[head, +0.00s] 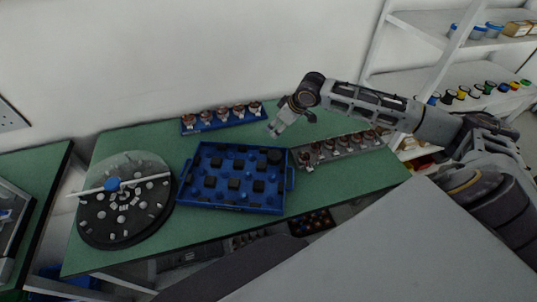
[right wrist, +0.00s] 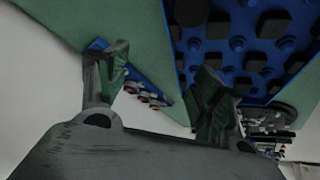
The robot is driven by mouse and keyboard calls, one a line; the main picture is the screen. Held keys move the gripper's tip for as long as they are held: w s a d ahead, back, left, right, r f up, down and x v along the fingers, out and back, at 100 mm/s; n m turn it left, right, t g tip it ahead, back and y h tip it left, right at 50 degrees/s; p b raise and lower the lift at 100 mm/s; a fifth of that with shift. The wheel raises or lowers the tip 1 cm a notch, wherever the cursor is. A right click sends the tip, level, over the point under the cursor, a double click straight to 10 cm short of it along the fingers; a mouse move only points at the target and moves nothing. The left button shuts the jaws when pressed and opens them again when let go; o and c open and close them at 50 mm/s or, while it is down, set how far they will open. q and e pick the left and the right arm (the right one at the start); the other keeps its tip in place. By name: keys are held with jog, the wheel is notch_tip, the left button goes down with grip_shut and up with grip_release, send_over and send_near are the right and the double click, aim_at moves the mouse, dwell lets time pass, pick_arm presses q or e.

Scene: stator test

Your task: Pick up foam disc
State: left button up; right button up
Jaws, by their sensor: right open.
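The foam disc (head: 274,157) appears to be the dark round piece at the far right corner of the blue tray (head: 232,208). A dark round piece (right wrist: 190,12) also shows at the top edge of the right wrist view, partly cut off. My right gripper (head: 276,130) is open and empty above the table, behind the tray's far right corner and apart from the disc. Its two spread fingers show in the right wrist view (right wrist: 163,80). My left gripper is in neither view.
The tray holds several dark blocks among blue pegs. A blue rack (head: 222,124) stands behind it by the wall, and a grey rack (head: 340,151) to its right. A round black turntable (head: 124,228) with small parts stands at left. Shelves (head: 450,78) stand at right.

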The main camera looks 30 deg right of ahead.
jog(key=shift+s+d+f+m+g+h, duration=0.1)
jog(key=shift+s+f+m+g, duration=0.15)
jog(key=shift+s+g, duration=0.35)
jog(key=shift+s+a+f+m+g+h, duration=0.15)
jog(key=shift+s+f+g, duration=0.25)
jog(key=shift+s, duration=0.5)
jog(key=shift+s+d+f+m+g+h, duration=0.1)
jog(key=shift+s+d+f+m+g, duration=0.2)
jog(key=shift+s, duration=0.45)
jog(key=shift+a, duration=0.15)
send_over(276, 154)
jog(key=s, duration=0.2)
jog(key=shift+w+d+f, duration=0.1)
jog(key=shift+d+f, duration=0.05)
jog(key=shift+f, duration=1.9)
jog(key=shift+w+d+f, duration=0.1)
jog(key=shift+f, duration=1.95)
jog(key=shift+s, duration=0.1)
jog(key=shift+f, duration=0.1)
